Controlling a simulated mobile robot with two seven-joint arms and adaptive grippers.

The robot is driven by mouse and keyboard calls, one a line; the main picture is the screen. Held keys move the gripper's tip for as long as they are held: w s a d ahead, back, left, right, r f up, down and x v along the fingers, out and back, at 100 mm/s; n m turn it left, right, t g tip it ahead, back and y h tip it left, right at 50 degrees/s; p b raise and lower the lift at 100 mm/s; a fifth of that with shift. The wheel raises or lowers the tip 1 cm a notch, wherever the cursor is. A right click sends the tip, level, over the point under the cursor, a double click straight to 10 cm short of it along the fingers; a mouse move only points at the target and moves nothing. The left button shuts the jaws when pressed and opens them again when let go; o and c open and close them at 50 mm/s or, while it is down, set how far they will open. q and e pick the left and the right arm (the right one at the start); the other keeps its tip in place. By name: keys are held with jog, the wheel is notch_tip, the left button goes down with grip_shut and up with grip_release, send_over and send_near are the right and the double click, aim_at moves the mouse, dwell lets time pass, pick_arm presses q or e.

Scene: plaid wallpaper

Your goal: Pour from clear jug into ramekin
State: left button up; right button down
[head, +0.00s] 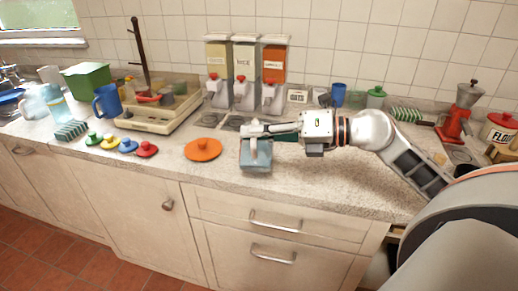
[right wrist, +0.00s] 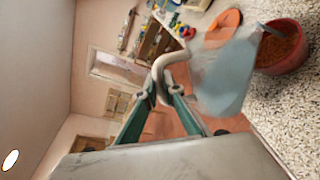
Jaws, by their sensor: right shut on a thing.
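My right gripper (head: 258,130) is shut on the handle of the clear, bluish jug (head: 257,160), near the counter's front edge. In the right wrist view the two fingers (right wrist: 162,88) close on the pale curved handle, and the jug (right wrist: 222,82) is to their right. A small red round dish (right wrist: 285,62), which looks like the ramekin, holds something brown. The jug's upper corner overlaps the dish in that view; I cannot tell whether they touch or how far the jug is tilted. The dish is not visible in the head view. My left gripper is out of view.
An orange disc (head: 203,149) lies left of the jug. Several small coloured lids (head: 128,146) lie further left, near a beige dish rack (head: 150,118). Three dispensers (head: 245,75) stand behind. A red grinder (head: 458,118) is far right. The front counter between is clear.

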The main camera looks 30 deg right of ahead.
jog(key=shift+w+d+r, duration=0.15)
jog(key=shift+r, duration=0.15)
dwell(0.7)
jog(key=shift+f, duration=0.1)
